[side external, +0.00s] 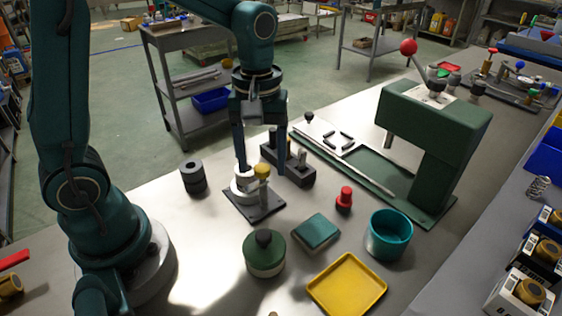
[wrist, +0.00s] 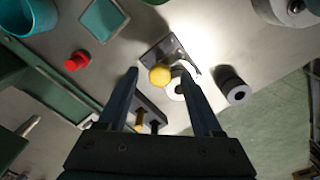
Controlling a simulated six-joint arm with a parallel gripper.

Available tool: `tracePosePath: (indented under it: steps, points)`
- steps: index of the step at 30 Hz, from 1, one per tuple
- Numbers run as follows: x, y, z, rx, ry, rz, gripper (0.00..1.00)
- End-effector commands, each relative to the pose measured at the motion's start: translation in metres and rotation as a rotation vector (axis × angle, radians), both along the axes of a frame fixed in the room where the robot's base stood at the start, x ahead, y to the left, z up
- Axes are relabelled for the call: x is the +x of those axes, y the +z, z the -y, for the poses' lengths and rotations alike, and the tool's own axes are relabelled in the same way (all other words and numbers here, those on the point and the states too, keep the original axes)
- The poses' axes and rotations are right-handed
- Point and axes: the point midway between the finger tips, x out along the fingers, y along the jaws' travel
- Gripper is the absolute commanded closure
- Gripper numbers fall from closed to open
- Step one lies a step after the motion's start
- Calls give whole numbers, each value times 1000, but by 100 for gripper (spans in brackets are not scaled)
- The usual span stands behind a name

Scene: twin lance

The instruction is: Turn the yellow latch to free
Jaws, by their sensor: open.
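The yellow latch knob (side external: 262,170) stands on a dark square plate (side external: 256,212), beside a white round part (side external: 241,187). In the wrist view the yellow knob (wrist: 160,76) shows between my fingertips, with the white part (wrist: 177,88) partly hidden by my right finger. My gripper (side external: 262,163) is open and points down at the latch, its fingers apart on either side of the knob in the picture. It also shows open in the wrist view (wrist: 160,75). I cannot tell whether a finger touches the knob.
A dark block with posts (side external: 290,168) stands close behind the latch. A grey cylinder (side external: 193,177) is to the left. A green jar (side external: 264,254), green square block (side external: 316,232), red knob (side external: 344,199), teal cup (side external: 389,236), yellow tray (side external: 347,287) and green press (side external: 428,130) stand around.

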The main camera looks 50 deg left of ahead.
Motion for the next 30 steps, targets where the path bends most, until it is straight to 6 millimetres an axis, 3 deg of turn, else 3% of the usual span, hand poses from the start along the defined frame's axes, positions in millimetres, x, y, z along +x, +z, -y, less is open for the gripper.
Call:
tracePosePath:
  steps: [12, 25, 30]
  points:
    - [1, 45, 0, 0, 0, 4, 33]
    - [0, 53, 0, 0, 0, 7, 33]
    - [-7, 72, 1, 2, -5, 80, 33]
